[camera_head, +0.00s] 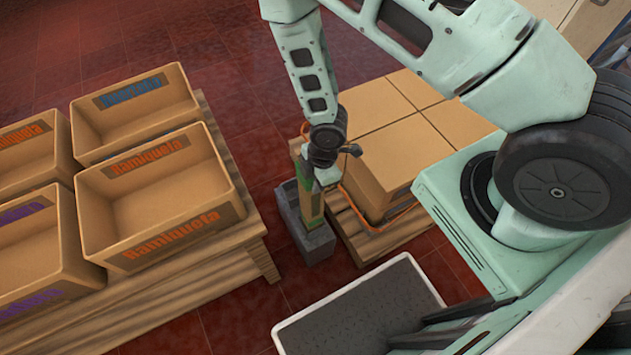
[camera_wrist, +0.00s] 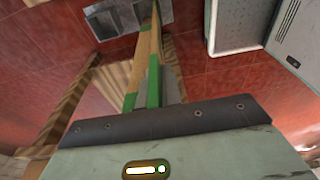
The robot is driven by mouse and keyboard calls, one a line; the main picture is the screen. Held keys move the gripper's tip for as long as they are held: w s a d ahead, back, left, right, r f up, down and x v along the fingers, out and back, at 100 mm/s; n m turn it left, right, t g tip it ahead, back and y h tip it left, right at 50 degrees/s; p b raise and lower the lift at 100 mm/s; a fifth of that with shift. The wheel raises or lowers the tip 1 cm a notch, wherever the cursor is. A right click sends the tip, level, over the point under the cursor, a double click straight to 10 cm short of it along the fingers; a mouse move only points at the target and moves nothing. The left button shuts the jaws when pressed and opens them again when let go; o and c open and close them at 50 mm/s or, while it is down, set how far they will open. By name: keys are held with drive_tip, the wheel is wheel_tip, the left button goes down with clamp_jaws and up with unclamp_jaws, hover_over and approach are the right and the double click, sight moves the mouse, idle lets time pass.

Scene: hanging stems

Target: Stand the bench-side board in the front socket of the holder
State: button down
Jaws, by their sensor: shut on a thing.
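A long tan board (camera_head: 310,198) with green bands hangs down from my gripper (camera_head: 325,178), which is shut on its upper part. The board also shows in the wrist view (camera_wrist: 144,60), running away from the gripper toward the holder. The grey holder (camera_head: 317,243) stands on the floor below the gripper, with dark socket openings visible in the wrist view (camera_wrist: 103,24). The board's far end overlaps the holder in both views. I cannot tell whether that end is inside a socket or just above it. The gripper's fingertips are partly hidden.
A wooden bench (camera_head: 258,225) with several open tan crates (camera_head: 165,205) stands left of the holder. Closed cardboard boxes (camera_head: 385,150) on a pallet stand close on its right. A dark-lined tray (camera_head: 365,312) is at the front. Red floor shows between them.

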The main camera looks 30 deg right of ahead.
drive_tip(key=c, duration=1.5)
unclamp_jaws()
drive_tip(key=shift+r, duration=0.1)
wheel_tip(320, 180, up, 17)
drive_tip(key=d+p, duration=0.2)
drive_tip(key=shift+d+p, duration=0.3)
drive_tip(key=shift+p, duration=0.1)
